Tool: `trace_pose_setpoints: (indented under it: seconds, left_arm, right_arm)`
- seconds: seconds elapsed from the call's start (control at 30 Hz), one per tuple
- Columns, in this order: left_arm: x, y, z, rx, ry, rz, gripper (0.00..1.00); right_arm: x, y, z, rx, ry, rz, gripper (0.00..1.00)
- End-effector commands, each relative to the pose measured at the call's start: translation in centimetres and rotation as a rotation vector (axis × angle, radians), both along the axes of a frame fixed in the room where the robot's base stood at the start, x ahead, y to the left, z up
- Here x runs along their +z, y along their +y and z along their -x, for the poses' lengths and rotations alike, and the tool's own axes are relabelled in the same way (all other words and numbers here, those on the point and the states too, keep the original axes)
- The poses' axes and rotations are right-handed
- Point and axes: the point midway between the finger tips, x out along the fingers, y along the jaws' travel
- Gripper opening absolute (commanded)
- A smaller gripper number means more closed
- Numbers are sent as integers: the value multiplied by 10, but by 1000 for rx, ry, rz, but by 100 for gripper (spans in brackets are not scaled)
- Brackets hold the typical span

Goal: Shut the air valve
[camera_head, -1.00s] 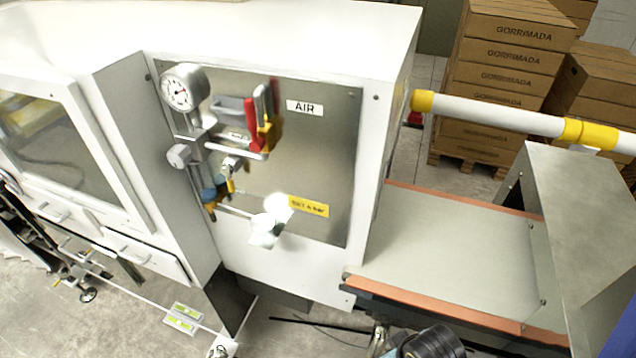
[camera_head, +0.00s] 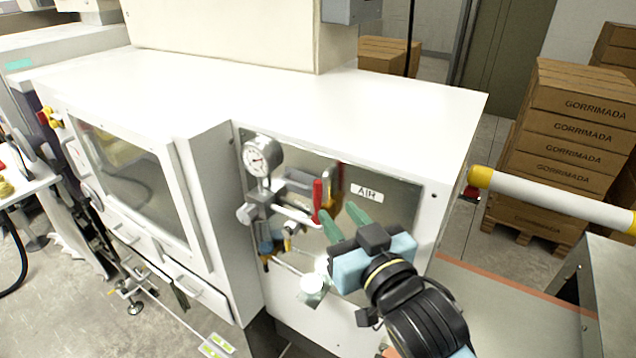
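The air valve's red lever (camera_head: 317,196) stands roughly upright at the right end of a short metal pipe, on a shiny panel (camera_head: 405,205) left of the AIR label. My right gripper (camera_head: 336,209) reaches in from the lower right. Its two green fingers are apart with nothing seen between them. The left fingertip is close to the lower part of the red lever; I cannot tell whether they touch. The fingers and gripper body hide part of the panel. My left gripper is not in view.
A round pressure gauge (camera_head: 262,155) and pipe fittings sit left of the lever. A white-and-yellow rail (camera_head: 555,195) and the conveyor belt (camera_head: 500,300) lie to the right. Stacked boxes (camera_head: 570,140) stand behind.

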Motion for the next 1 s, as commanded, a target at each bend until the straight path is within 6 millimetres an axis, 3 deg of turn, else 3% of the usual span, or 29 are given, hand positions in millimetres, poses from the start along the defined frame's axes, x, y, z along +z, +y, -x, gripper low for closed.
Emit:
trace_pose_setpoints:
  seconds: [0.2, 0.43, 0.6, 0.93, 1.0]
  left_arm:
    - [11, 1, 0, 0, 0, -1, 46]
    - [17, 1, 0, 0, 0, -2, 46]
    - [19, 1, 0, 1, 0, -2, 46]
    - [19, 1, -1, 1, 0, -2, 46]
    - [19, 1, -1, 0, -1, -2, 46]
  right_arm:
    - [3, 16, -42, 0, 1, 0, 33]
    - [1, 27, -75, -1, 2, 0, 33]
    - [0, 32, -86, -1, 2, 0, 33]
    - [0, 32, -89, -1, 3, 0, 33]
    - [0, 32, -89, -1, 3, 0, 27]
